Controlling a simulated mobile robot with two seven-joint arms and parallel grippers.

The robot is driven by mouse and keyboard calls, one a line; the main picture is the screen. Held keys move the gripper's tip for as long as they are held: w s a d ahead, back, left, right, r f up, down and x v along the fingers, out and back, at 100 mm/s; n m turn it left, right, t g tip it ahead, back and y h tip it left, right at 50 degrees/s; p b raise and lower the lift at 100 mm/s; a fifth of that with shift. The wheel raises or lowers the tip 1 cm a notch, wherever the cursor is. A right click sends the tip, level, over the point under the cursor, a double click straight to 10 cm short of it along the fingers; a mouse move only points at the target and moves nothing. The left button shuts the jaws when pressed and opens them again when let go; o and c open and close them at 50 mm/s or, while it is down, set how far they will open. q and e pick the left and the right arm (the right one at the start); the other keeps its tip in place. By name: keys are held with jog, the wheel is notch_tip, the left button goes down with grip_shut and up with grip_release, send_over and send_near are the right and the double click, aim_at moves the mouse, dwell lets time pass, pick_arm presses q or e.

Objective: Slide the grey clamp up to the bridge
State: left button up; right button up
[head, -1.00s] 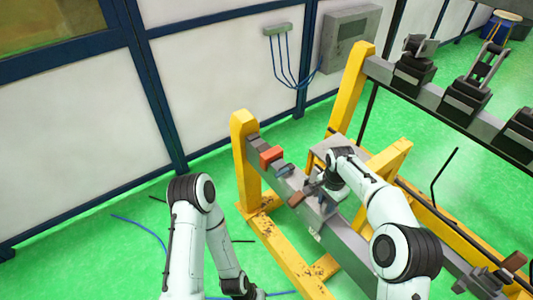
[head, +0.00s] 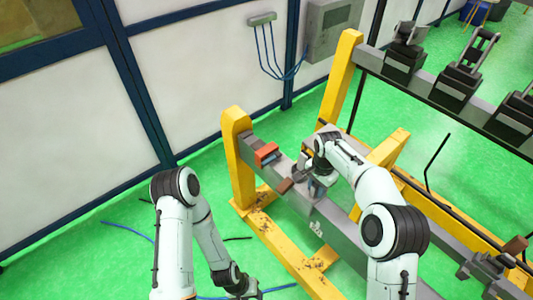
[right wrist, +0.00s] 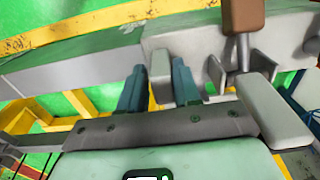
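The grey clamp (head: 299,170) with its brown handle (head: 285,186) sits on the grey beam (head: 340,232), partly hidden by my right gripper. An orange-red block (head: 266,153) is further along the beam, near the far yellow post; I cannot tell whether it is the bridge. My right gripper (head: 314,186) is down at the clamp. In the right wrist view its two blue-grey fingers (right wrist: 160,88) stand on either side of a grey clamp plate (right wrist: 160,70), seemingly touching it. The brown handle (right wrist: 243,15) is to their right. My left gripper (head: 246,290) hangs low at the bottom edge; its fingers are unclear.
Yellow posts (head: 238,160) carry the beam. A second beam (head: 430,92) with several dark fixtures runs at the upper right. Another clamp-like fixture (head: 490,265) is at the near right. A wall with a grey box (head: 330,28) stands behind. Green floor is open at the left.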

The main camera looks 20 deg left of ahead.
jog(key=shift+o, duration=1.4)
jog(key=shift+w, duration=0.1)
notch_tip(320, 180, up, 10)
jog(key=shift+f, duration=0.1)
